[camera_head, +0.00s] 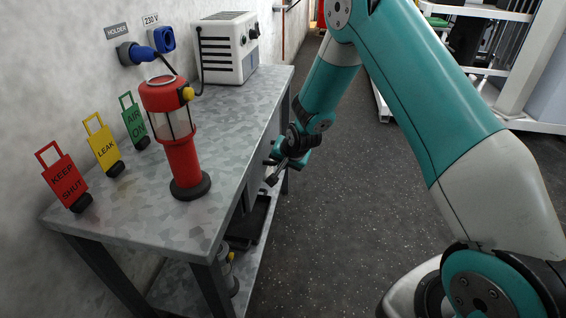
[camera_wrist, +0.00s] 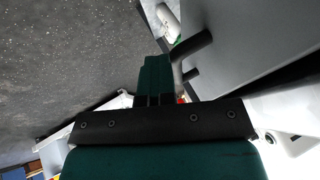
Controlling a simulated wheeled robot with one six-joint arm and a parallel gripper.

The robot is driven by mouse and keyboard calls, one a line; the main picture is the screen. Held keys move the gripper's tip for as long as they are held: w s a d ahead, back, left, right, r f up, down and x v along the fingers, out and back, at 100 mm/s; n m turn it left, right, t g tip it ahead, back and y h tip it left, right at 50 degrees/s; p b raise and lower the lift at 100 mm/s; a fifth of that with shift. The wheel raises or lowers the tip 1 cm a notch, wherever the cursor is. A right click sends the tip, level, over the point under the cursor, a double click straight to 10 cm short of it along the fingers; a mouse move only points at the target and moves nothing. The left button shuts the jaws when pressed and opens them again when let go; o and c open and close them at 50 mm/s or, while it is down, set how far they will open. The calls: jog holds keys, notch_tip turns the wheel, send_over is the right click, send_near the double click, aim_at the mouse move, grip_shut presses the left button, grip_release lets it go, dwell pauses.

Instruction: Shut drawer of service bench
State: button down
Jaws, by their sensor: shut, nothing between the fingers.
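The service bench (camera_head: 235,110) has a mottled grey metal top and runs along the left wall in the head view. A grey drawer front (camera_head: 254,192) shows under its aisle-side edge, partly hidden by the bench top and my gripper. How far the drawer stands out cannot be told. My gripper (camera_head: 271,173) is shut and empty beside this front. In the wrist view its closed green fingers (camera_wrist: 155,78) are close to a black bar handle (camera_wrist: 192,46) on a grey panel (camera_wrist: 245,45). Whether they touch it is unclear.
On the bench stand a red lantern (camera_head: 181,155), a white box with a vent (camera_head: 224,48), and red (camera_head: 65,178), yellow (camera_head: 104,148) and green (camera_head: 134,122) tags. A black tray (camera_head: 250,222) shows beneath. The dark floor (camera_head: 330,235) beside the bench is clear.

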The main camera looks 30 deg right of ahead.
jog(key=s+d+r+p, duration=0.1)
jog(key=s+d+r, duration=0.2)
jog(key=s+r, duration=0.5)
jog(key=shift+s+r, duration=0.2)
jog(key=shift+r, duration=0.35)
